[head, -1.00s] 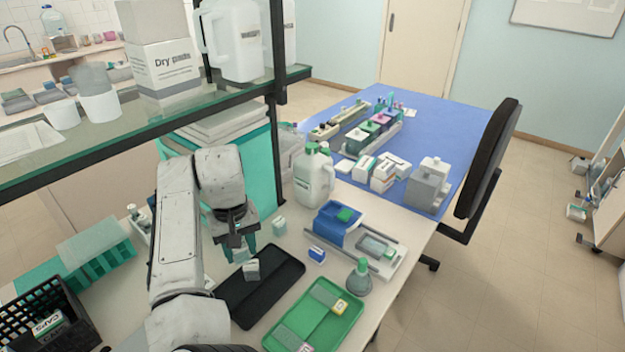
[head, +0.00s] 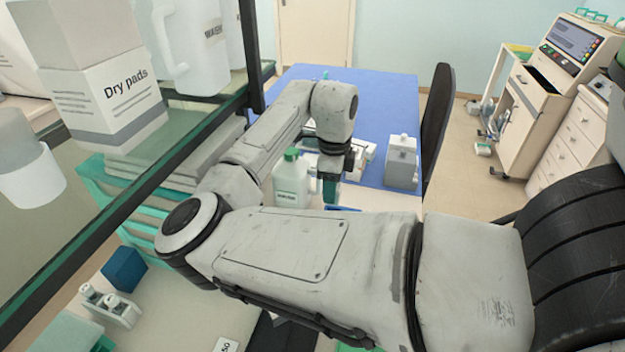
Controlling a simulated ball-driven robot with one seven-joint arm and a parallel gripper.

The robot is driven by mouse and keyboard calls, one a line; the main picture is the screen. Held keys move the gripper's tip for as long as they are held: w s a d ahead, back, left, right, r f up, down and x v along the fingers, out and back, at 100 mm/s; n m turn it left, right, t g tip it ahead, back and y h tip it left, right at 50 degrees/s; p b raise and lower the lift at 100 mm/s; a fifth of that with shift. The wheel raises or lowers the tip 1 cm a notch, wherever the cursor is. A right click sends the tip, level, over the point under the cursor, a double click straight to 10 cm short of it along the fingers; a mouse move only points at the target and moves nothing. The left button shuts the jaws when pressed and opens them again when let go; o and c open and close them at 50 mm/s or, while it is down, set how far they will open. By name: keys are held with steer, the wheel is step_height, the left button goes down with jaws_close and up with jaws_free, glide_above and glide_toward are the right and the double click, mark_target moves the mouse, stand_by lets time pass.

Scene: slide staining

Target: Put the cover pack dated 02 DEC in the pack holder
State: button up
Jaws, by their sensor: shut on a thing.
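My gripper (head: 330,188) points down, just right of the green-capped white bottle (head: 291,180). Its teal fingers are shut on a small pack, which is mostly hidden here; I cannot read a date on it. A strip of blue (head: 343,209) shows just below the fingers; it looks like part of the blue holder on the bench, but my arm hides the rest. I cannot tell whether the pack touches it. No 02 DEC label is readable anywhere.
My arm covers most of the bench. A glass shelf edge (head: 150,182) with the Dry pads box (head: 105,85) and the WASH jug (head: 190,48) stands at left. A grey block-shaped container (head: 401,162) stands on the blue table (head: 375,90) behind. A dark tray (head: 283,336) shows at the bottom.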

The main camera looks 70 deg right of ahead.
steer(key=shift+d+f+b, duration=0.1)
steer(key=shift+f+b, duration=0.65)
steer(key=shift+f, duration=0.1)
steer(key=shift+f+b, duration=1.5)
steer(key=shift+f, duration=0.6)
steer(key=o, duration=1.1)
steer(key=shift+o, duration=0.2)
step_height(320, 180, up, 11)
steer(key=shift+f+b, duration=0.1)
steer(key=shift+b, duration=0.5)
